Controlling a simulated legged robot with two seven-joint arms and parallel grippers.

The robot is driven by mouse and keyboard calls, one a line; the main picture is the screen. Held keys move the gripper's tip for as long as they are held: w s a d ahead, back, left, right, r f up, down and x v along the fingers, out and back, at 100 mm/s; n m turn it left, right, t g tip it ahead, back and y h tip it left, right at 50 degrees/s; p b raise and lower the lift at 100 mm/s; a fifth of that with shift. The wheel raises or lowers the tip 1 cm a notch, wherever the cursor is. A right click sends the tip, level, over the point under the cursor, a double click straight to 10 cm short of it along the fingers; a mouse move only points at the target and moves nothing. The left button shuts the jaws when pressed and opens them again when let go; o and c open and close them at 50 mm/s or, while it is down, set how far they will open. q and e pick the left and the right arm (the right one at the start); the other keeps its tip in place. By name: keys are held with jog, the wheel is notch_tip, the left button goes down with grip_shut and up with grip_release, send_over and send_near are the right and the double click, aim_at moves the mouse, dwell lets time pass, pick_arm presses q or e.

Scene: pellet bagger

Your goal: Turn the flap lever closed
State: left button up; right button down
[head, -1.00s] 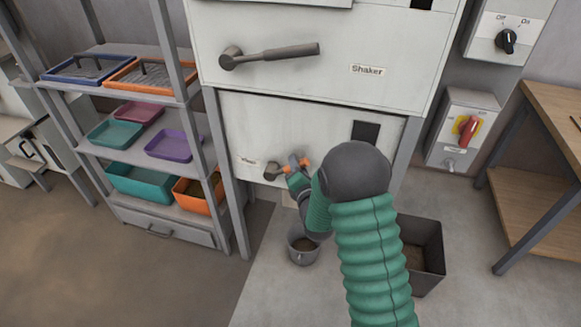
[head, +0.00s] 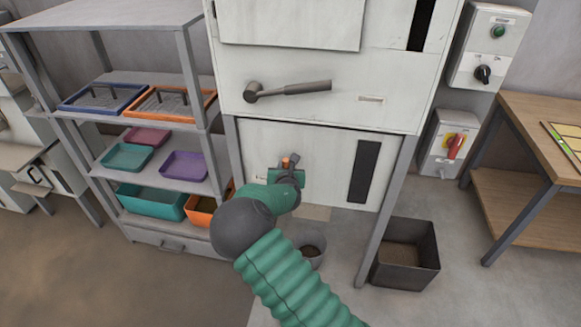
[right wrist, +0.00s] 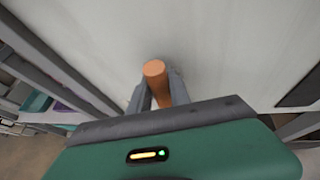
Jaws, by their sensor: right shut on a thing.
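The flap lever's orange grip (head: 286,161) shows on the lower white panel of the machine. Its pivot is hidden behind my gripper in the head view. My right gripper (head: 288,168) is shut on the lever. The right wrist view shows the orange grip (right wrist: 156,72) between the two grey fingers (right wrist: 158,92), with its rounded end toward the camera and the white panel behind. The flap itself is not clearly seen. My left gripper is not in view.
A grey bucket (head: 318,247) stands below the panel, partly hidden by my arm. An open dark bin (head: 431,258) stands to its right. A shelf rack (head: 188,68) with trays is at left, a wooden table (head: 540,102) at right. The shaker handle (head: 300,88) is above.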

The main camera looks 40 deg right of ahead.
jog(key=shift+w+a+n, duration=0.3)
jog(key=shift+w+a, duration=0.15)
jog(key=shift+a, duration=0.05)
jog(key=shift+g, duration=0.3)
jog(key=shift+s+d, duration=0.1)
jog(key=c, duration=1.6)
grip_release()
jog(key=o, duration=0.4)
jog(key=shift+w+f, duration=0.15)
jog(key=shift+w, duration=0.05)
jog(key=shift+s+p, duration=0.1)
jog(key=shift+p, duration=0.2)
